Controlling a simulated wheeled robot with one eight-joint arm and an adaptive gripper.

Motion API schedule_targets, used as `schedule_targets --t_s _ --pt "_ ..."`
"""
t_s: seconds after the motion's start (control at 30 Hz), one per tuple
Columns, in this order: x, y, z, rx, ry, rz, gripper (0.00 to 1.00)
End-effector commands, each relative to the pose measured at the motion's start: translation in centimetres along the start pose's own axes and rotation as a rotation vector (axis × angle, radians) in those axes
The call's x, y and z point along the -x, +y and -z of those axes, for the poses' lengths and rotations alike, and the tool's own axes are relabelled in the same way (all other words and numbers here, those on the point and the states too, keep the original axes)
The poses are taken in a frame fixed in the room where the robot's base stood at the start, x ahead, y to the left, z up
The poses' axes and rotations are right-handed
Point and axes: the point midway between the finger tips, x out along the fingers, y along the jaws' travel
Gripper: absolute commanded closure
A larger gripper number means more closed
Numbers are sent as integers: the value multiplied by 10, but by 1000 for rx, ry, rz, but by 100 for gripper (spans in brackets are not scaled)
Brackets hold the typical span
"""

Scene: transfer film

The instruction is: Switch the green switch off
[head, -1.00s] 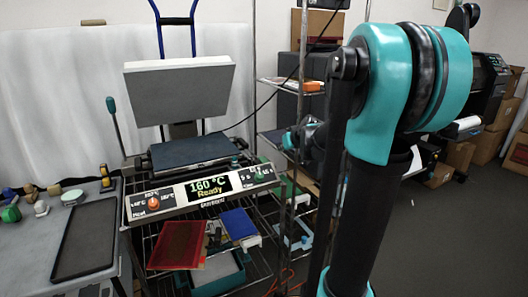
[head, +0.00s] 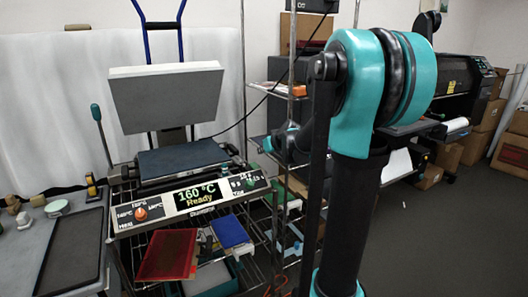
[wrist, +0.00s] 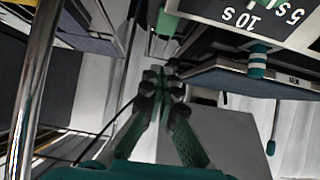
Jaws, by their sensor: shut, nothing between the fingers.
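The heat press (head: 185,160) stands on a wire rack with its upper plate raised. Its front panel reads 160 °C and Ready. The green switch (head: 252,182) is a small knob at the panel's right end, beside time labels. My gripper (wrist: 162,88) is shut and empty, apart from that knob in the picture. In the head view my gripper (head: 270,145) is small, partly hidden by my arm, and appears above and right of the switch.
An orange knob (head: 140,212) is at the panel's left end. A teal-tipped lever (head: 96,112) rises at the press's left. A metal rack post (head: 291,100) stands close to my gripper. Red and blue frames lie on the shelf below. Open floor is at the right.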

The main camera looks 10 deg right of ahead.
Motion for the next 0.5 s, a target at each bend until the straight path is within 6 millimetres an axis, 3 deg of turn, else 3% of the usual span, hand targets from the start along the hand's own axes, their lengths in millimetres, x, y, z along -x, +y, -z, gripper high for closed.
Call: schedule_targets --t_s 0.4,0.5 --pt "-64 0 0 1 0 0 100" --pt "-74 0 -13 0 0 -1 100"
